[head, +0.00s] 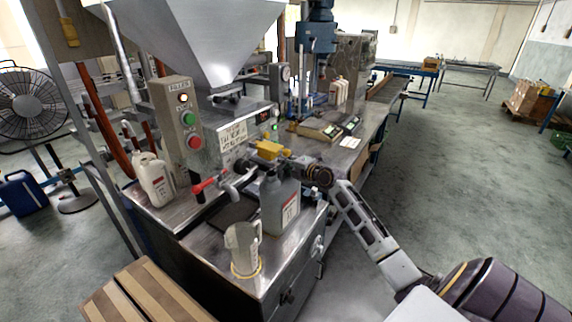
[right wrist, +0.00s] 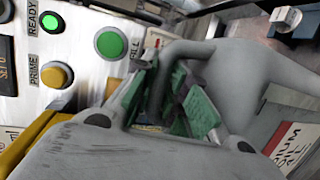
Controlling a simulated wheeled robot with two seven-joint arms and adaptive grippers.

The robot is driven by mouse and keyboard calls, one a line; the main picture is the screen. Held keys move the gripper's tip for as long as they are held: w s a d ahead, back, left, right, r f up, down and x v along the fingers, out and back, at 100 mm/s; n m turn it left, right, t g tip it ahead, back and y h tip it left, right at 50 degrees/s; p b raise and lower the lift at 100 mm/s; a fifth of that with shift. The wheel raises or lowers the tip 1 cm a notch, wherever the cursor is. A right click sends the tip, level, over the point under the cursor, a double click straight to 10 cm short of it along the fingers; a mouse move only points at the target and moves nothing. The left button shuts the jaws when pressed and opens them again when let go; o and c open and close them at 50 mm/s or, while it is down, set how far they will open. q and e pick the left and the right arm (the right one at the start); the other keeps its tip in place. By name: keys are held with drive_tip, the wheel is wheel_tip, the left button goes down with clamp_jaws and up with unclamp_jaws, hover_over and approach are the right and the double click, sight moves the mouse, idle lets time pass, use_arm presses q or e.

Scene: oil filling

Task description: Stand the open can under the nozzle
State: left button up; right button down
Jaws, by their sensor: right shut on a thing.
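The grey can (head: 280,208) with a white and red label is upright near the right edge of the steel bench top. It also shows large in the wrist view (right wrist: 255,75). My right gripper (head: 283,173) reaches in from the right at the can's top. In the wrist view its green finger pads (right wrist: 168,100) are shut on the can's handle. I cannot tell whether the can's base touches the bench. The nozzle (head: 231,194), beside a red lever (head: 205,187), is left of the can, over a dark plate (head: 235,215). The can's mouth is not clear. My left gripper is out of view.
A clear jug (head: 243,246) stands at the front of the bench, close to the can. A white bottle (head: 154,180) stands at the left, by the button panel (head: 180,118). A slatted wooden surface (head: 145,296) lies in front. The floor to the right is open.

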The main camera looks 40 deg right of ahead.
drive_tip(key=c, duration=1.3)
unclamp_jaws()
drive_tip(key=shift+c, duration=0.2)
drive_tip(key=shift+s, duration=0.1)
drive_tip(key=v, duration=1.1)
drive_tip(key=shift+s, duration=0.35)
drive_tip(key=shift+r, duration=0.1)
